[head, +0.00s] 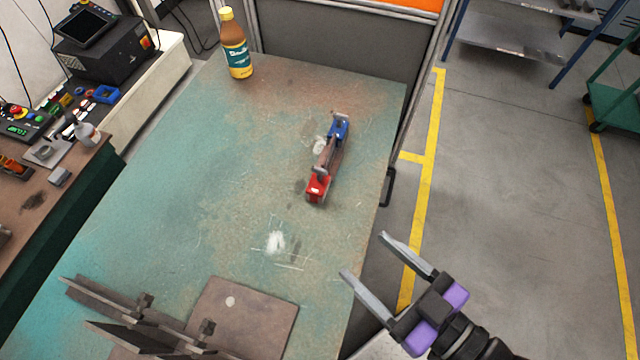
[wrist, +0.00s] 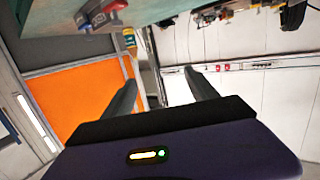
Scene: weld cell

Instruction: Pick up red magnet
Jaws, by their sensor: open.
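The red magnet (head: 317,189) sits on the worn green table (head: 190,160), right of its middle, at the near end of a brown metal piece (head: 331,155). It appears to touch that piece. A blue block (head: 338,129) is at the piece's far end. My gripper (head: 366,255) is open and empty, beyond the table's right edge, nearer to me than the magnet and apart from it. In the wrist view, the red magnet (wrist: 108,8) shows at the top, past the open fingers (wrist: 163,88), with the blue block (wrist: 84,22) beside it.
A brown bottle with a yellow cap (head: 236,45) stands at the table's far end. Brown metal plates and brackets (head: 240,315) occupy the near end. The table left of the magnet is clear. A grey panel (head: 345,55) stands behind the table.

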